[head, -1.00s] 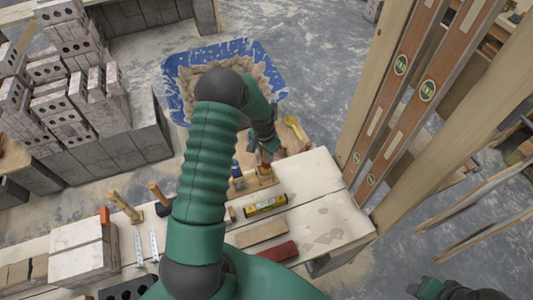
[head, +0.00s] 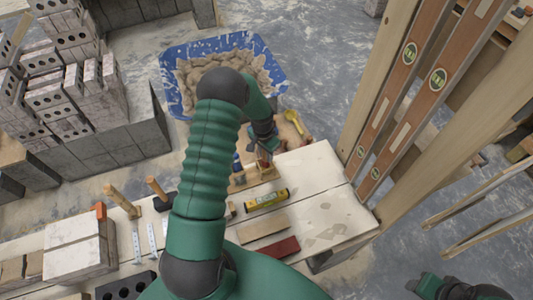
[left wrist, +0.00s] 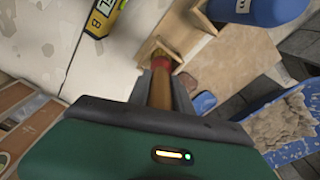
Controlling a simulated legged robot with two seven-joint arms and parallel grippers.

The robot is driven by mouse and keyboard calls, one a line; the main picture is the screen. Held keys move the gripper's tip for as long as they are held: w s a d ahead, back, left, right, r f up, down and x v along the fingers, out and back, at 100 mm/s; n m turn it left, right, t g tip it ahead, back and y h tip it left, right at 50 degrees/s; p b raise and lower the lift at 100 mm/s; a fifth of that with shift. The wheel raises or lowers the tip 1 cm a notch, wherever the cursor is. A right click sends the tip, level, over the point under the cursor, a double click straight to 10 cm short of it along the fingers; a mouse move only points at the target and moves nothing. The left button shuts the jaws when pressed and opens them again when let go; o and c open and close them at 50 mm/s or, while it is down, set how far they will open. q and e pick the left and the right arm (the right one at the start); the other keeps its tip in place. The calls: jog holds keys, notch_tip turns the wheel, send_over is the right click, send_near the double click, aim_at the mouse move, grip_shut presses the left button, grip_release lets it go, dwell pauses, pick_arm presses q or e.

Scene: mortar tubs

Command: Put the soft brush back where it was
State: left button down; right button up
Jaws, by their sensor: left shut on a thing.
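My left gripper (head: 264,148) is over the far edge of the pale bench top. In the left wrist view its fingers are shut on an upright-looking brown handle with a red collar, which I take as the soft brush (left wrist: 160,88). The far end of the brush is at a small wooden rack (left wrist: 164,52); the rack also shows in the head view (head: 240,180). I cannot tell whether the brush is seated in it or just above it. The bristles are hidden. My right gripper (head: 455,289) is partly in view at the bottom right, its jaws unclear.
A blue mortar tub (head: 172,95) stands on the floor beyond the bench. A yellow level (head: 266,200), a red block (head: 281,248) and hammers (head: 122,200) lie on the bench. Long levels (head: 415,90) lean at the right. Block stacks (head: 60,100) stand at the left.

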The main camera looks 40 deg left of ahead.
pick_arm(q)
jog(key=shift+a+f, duration=0.15)
jog(key=shift+f, duration=0.05)
jog(key=shift+d+f, duration=0.15)
jog(key=shift+d, duration=0.1)
jog(key=c, duration=1.1)
grip_release()
jog(key=shift+a, duration=0.1)
jog(key=r, duration=0.5)
jog(key=s+r, duration=0.1)
jog(key=r, duration=1)
jog(key=shift+s+r, duration=0.15)
jog(key=shift+r, duration=0.25)
jog(key=shift+d, duration=0.3)
jog(key=shift+t, duration=0.8)
jog(key=shift+s+d+r, duration=0.4)
jog(key=shift+s+d, duration=1.7)
jog(key=shift+d, duration=1.45)
jog(key=shift+s+d+r, duration=0.35)
jog(key=shift+s+d, duration=1.75)
jog(key=shift+d, duration=1.45)
jog(key=shift+s+d+r, duration=0.4)
jog(key=shift+s+d, duration=1.7)
jog(key=shift+d, duration=1.45)
